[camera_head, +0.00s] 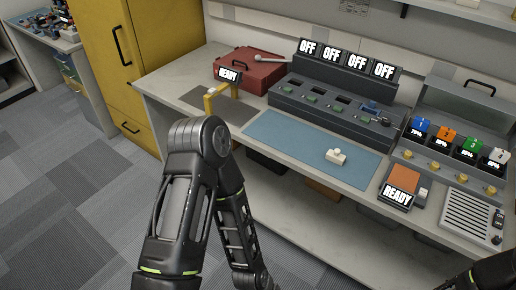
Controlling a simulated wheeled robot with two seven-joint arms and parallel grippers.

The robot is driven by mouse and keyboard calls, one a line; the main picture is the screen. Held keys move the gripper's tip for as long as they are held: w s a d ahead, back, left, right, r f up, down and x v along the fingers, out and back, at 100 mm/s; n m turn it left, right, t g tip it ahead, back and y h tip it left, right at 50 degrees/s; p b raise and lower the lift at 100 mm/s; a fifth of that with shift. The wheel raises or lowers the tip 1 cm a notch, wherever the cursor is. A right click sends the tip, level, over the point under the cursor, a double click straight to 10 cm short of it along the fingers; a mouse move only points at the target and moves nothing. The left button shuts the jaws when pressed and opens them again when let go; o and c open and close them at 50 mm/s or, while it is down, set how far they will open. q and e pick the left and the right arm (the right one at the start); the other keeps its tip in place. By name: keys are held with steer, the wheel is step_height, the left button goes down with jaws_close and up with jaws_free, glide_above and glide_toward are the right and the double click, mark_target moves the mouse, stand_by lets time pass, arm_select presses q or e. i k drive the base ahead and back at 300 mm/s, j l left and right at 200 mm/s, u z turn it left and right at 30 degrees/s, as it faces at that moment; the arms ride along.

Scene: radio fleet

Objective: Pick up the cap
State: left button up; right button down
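A small off-white piece with a raised knob, which may be the cap (336,157), lies on the blue mat (285,143) on the workbench. It is apart from both my arms. I cannot tell for certain that it is the cap. My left arm stands in front of the bench's left part with its forearm pointing down, and its gripper is out of the picture. Only a dark part of my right arm shows at the bottom right corner, and its gripper is not visible.
A charger with several "OFF" signs (346,62) stands behind the mat. A red case (250,70) and a yellow stand (222,97) are at the left. An orange-topped "READY" box (402,182) and a battery rack (455,150) are at the right. The mat is otherwise clear.

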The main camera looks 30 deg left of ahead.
mark_target(334, 156)
steer(key=u, duration=1.15)
steer(key=i+l, duration=0.1)
steer(key=l, duration=1.15)
steer(key=i+l, duration=0.15)
steer(key=l, duration=0.45)
steer(key=k+j+z, duration=0.15)
steer(key=z, duration=0.3)
steer(key=k+z, duration=0.15)
steer(key=z, duration=0.25)
steer(key=i+z, duration=0.3)
